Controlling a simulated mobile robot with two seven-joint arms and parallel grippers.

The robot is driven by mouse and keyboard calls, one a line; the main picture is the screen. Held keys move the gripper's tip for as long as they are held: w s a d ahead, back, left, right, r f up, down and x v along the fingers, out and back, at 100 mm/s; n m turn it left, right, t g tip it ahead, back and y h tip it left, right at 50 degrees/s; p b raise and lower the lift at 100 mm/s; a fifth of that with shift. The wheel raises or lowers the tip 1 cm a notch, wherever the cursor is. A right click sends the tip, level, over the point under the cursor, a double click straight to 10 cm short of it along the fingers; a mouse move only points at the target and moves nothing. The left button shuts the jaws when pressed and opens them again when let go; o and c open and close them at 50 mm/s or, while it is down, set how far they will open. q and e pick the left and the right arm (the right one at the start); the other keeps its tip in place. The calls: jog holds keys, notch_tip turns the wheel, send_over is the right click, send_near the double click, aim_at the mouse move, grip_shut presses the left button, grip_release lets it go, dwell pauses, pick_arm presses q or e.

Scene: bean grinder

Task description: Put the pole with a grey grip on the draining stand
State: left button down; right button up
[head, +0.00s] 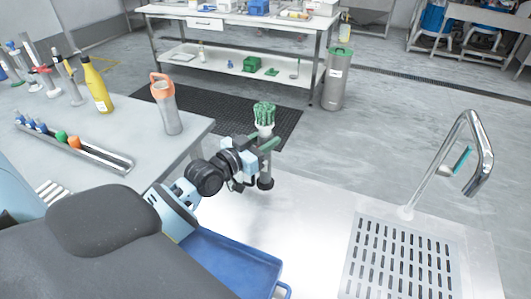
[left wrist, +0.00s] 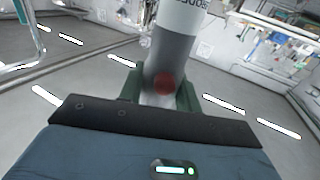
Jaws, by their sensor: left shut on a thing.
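My left gripper (head: 264,150) is shut around a pole with a grey grip (head: 265,167). The pole stands nearly upright, with a green tufted head (head: 264,112) at the top and a dark lower end. In the left wrist view the grey and white shaft (left wrist: 170,60) lies between the gripper's green fingers (left wrist: 160,95). The draining stand (head: 398,262) is a slotted metal plate at the lower right, beside the tap, with nothing on it. The pole is to the left of it, apart from it. I cannot tell whether the pole's lower end touches the pale counter.
A curved metal tap (head: 470,150) rises behind the stand. A blue tray (head: 232,265) lies below my left arm.

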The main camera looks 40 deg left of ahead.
pick_arm(q)
jog(key=shift+f+b, duration=0.45)
jog(key=shift+f, duration=1.75)
pick_arm(e)
jog(key=shift+s+f, duration=0.6)
pick_arm(q)
jog(key=shift+f, duration=0.2)
jog(key=c, duration=1)
grip_release()
jog(key=s+a, duration=0.2)
jog(key=s, duration=1)
jog(key=shift+r, duration=0.2)
pick_arm(e)
jog(key=shift+s+f, duration=0.1)
jog(key=shift+f, duration=0.15)
pick_arm(q)
jog(key=shift+d+f, duration=0.1)
